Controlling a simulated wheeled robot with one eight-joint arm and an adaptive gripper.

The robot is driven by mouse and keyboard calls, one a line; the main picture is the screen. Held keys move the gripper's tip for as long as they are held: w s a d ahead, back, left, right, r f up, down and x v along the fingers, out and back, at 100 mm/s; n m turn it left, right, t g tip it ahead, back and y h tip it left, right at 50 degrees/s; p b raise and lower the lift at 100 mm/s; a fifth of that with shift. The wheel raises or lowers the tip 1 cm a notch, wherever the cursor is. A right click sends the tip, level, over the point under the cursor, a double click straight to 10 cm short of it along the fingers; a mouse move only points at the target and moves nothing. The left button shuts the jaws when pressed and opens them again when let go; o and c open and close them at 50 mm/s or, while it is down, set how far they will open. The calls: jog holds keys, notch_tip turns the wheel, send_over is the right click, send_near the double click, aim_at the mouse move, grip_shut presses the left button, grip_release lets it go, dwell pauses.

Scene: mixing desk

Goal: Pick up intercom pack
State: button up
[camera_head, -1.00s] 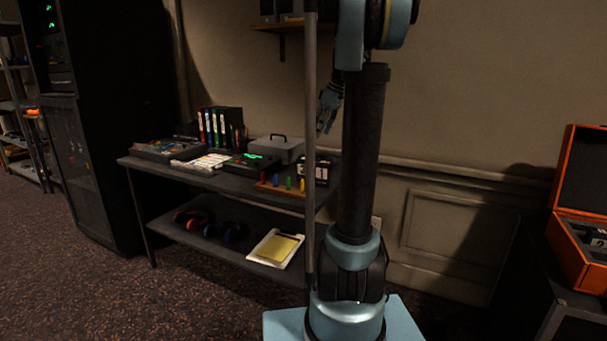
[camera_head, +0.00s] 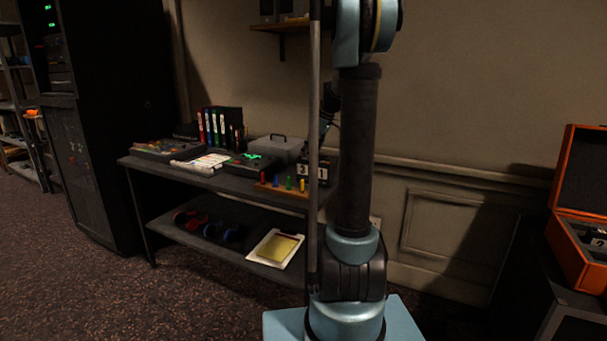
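I cannot tell for certain which item is the intercom pack. A dark unit with a green lit display (camera_head: 250,161) lies on the desk top, in front of a grey case with a handle (camera_head: 277,148). A dark box with white number cards (camera_head: 319,172) stands at the desk's right end, partly behind a thin pole. My gripper (camera_head: 329,102) is above the desk's right end, partly hidden behind the pole and my own arm. Its fingers are too dark and covered to show whether they are open or shut. Nothing is seen in it.
The desk (camera_head: 235,183) also holds a mixer (camera_head: 167,150), upright coloured binders (camera_head: 214,127) and a wooden rack of coloured pegs (camera_head: 283,187). Headphones (camera_head: 192,220) and a yellow pad (camera_head: 276,248) lie on the lower shelf. An orange case (camera_head: 577,262) stands open at right. Floor at left is clear.

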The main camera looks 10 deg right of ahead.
aim_at(305, 160)
jog(key=shift+w+a+x, duration=0.15)
jog(key=shift+w+x, duration=0.05)
jog(key=shift+x, duration=1.25)
jog(key=shift+w+a+x, duration=0.1)
jog(key=shift+w+x, duration=0.05)
jog(key=shift+x, duration=1.35)
jog(key=shift+r, duration=0.2)
grip_shut()
